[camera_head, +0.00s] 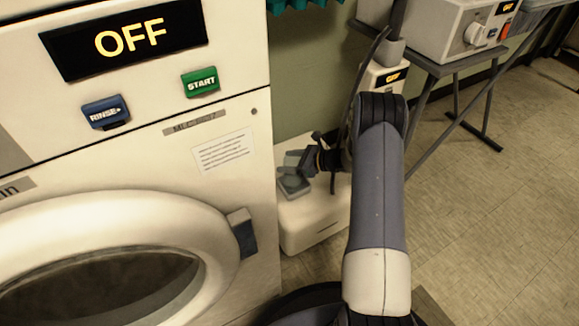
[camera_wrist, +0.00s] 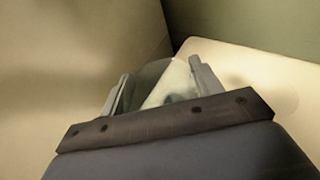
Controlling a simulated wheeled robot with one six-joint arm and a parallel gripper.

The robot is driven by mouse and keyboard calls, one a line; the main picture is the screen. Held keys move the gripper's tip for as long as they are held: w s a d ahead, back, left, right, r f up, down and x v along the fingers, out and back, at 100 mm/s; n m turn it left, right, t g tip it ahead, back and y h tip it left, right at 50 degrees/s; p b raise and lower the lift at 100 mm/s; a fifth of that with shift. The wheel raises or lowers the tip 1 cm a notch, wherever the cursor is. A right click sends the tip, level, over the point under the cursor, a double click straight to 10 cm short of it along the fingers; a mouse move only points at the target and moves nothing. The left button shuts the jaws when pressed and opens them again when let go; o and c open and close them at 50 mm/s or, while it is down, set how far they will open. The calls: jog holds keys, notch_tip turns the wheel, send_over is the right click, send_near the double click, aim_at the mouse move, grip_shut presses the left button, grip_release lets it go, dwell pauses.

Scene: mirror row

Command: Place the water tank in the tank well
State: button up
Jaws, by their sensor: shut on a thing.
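The water tank (camera_head: 293,182) is a small grey, see-through piece. In the head view it is at the left end of my gripper (camera_head: 306,163), low over the top of a white floor unit (camera_head: 312,225). My gripper is shut on the tank. In the wrist view the tank (camera_wrist: 176,84) shows between the two grey fingers of my gripper (camera_wrist: 160,82), with a pale surface behind it. I cannot tell whether the tank touches the unit. The tank well cannot be made out; my gripper and the tank cover part of the unit's top.
A large washing machine (camera_head: 225,120) with an OFF display stands close on the left. A box with a knob (camera_head: 445,30) sits on a grey folding-leg table (camera_head: 460,62) at upper right. A small display panel (camera_head: 390,77) stands behind my arm. Tiled floor (camera_head: 500,200) on the right is clear.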

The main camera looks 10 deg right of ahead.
jog(key=shift+f, duration=0.6)
jog(key=shift+f, duration=0.1)
jog(key=shift+f+b, duration=0.15)
jog(key=shift+b, duration=0.15)
jog(key=o, duration=1.4)
jog(key=shift+r, duration=0.25)
jog(key=shift+s+d+r+p, duration=0.15)
jog(key=shift+d+r+p, duration=0.1)
jog(key=shift+p, duration=0.2)
jog(key=p+v, duration=0.3)
jog(key=v, duration=0.8)
jog(key=shift+s+d+f, duration=0.15)
